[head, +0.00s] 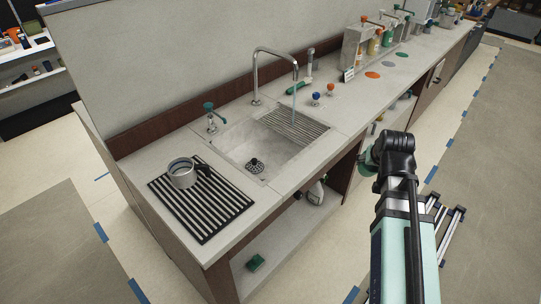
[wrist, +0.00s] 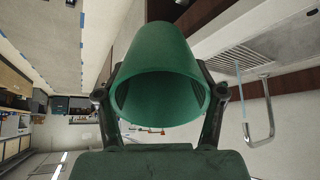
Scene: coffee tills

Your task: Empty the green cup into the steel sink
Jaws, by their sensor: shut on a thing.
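The green cup (wrist: 158,50) fills the middle of the wrist view, with its open mouth turned toward the camera. My gripper (wrist: 161,70) is shut on it, one finger on each side of its wall. The visible inside wall is green; I cannot tell whether anything is in it. In the head view my arm hides most of the gripper, to the right of the counter and clear of the sink. The steel sink (head: 235,143) is set into the counter, with a dark drain and a ribbed area at its right.
A tall tap (head: 257,75) arches over the sink, with a pale blue stream under its spout. A grey metal jug (head: 181,174) stands on the black slatted mat (head: 215,212) left of the sink. Blue and orange knobs stand right of the sink. Dispensers line the back counter.

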